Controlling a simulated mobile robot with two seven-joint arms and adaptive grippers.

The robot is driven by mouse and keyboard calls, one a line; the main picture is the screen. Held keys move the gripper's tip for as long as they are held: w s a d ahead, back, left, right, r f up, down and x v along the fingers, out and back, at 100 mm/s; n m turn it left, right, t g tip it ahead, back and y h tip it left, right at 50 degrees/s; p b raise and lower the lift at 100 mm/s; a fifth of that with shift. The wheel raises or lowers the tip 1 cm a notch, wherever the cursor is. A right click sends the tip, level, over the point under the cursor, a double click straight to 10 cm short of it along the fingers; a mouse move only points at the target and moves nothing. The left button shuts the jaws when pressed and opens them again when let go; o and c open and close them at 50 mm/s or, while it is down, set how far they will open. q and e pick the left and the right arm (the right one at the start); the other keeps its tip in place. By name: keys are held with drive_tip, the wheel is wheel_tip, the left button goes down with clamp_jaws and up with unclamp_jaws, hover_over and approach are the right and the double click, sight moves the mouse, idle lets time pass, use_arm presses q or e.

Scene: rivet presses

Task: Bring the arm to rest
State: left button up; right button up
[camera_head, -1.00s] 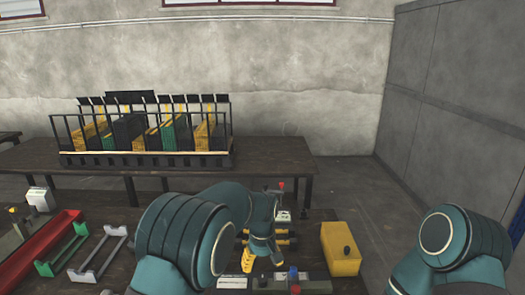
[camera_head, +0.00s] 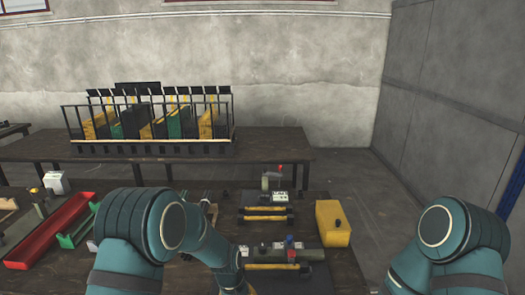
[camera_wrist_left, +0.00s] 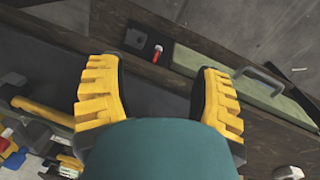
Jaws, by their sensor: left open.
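My left arm (camera_head: 150,235) comes in from the left in the head view and bends down toward the front of the bench, its gripper below the lower edge. In the left wrist view, my left gripper (camera_wrist_left: 158,70) is open, with its two yellow ridged fingers wide apart and nothing held between them. My right arm (camera_head: 455,245) is bent at the right side of the head view, and its gripper is out of frame.
The near dark bench (camera_head: 340,262) carries a red tray (camera_head: 50,230), a green rack (camera_head: 75,235), a yellow box (camera_head: 333,223) and a press fixture (camera_head: 285,252). A rack of yellow and green boards (camera_head: 150,125) stands on the far table (camera_head: 270,150).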

use_arm(q)
drive_tip(key=s+a+f+h, duration=0.1)
drive_tip(key=s+f, duration=0.1)
drive_tip(key=s, duration=0.8)
drive_tip(key=s+a+f+m+t+h, duration=0.1)
drive_tip(key=s+a+f, duration=0.1)
drive_tip(key=s, duration=0.8)
drive_tip(key=shift+a+f+t, duration=0.15)
drive_tip(key=shift+f+t, duration=0.15)
drive_tip(key=shift+f, duration=0.55)
